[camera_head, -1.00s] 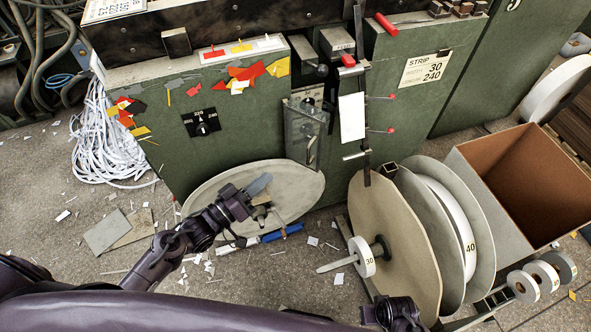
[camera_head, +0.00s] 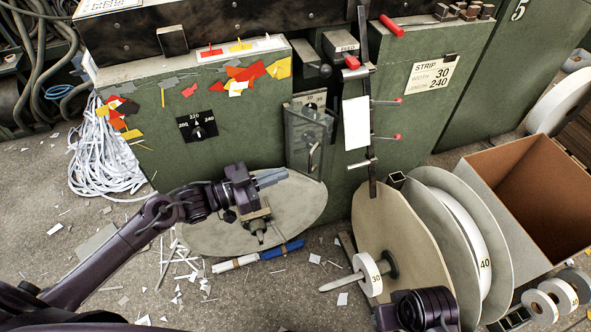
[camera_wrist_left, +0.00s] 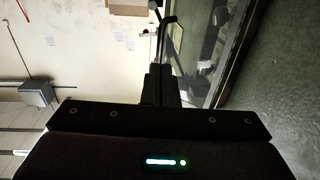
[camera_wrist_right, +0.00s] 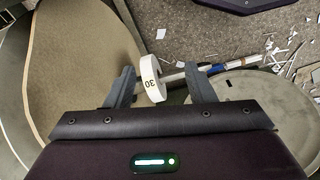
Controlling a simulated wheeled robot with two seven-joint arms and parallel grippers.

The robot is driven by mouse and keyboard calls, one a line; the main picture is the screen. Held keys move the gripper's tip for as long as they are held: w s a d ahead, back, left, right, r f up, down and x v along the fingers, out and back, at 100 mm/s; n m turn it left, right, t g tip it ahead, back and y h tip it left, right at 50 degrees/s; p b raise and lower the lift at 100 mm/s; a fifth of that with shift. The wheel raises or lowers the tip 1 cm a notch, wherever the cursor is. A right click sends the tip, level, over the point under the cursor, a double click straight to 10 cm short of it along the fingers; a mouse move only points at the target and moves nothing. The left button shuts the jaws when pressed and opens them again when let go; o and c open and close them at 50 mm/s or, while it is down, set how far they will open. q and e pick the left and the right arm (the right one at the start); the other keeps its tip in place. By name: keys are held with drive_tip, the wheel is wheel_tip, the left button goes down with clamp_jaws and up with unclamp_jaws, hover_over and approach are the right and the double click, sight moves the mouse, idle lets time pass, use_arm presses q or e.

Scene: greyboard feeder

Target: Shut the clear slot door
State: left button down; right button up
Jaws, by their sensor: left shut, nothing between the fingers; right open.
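The clear slot door (camera_head: 306,142) is a see-through panel with a dark bar handle (camera_head: 314,156) on the green machine front. It appears to stand ajar, but its exact angle is hard to tell. In the left wrist view the clear panel (camera_wrist_left: 205,42) lies just beyond the fingers, with its handle (camera_wrist_left: 163,38) near the fingertips. My left gripper (camera_head: 285,175) is shut and empty, left of and below the handle; I see no clear contact. Its fingertips also show in the left wrist view (camera_wrist_left: 160,70). My right gripper (camera_wrist_right: 158,74) is open and empty, low at the right.
A large pale disc (camera_head: 215,225) lies under my left arm. A tan reel (camera_head: 400,235) with a white 30 roll (camera_head: 366,275) stands near my right gripper. A brown-lined bin (camera_head: 530,195) is at right. Paper scraps litter the floor.

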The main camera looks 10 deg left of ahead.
sight(304, 150)
use_arm(q)
drive_tip(key=x, duration=0.5)
use_arm(e)
drive_tip(key=shift+w+a+f+t, duration=0.2)
drive_tip(key=shift+a+f+t, duration=0.1)
drive_tip(key=shift+a, duration=0.15)
drive_tip(key=shift+r, duration=0.2)
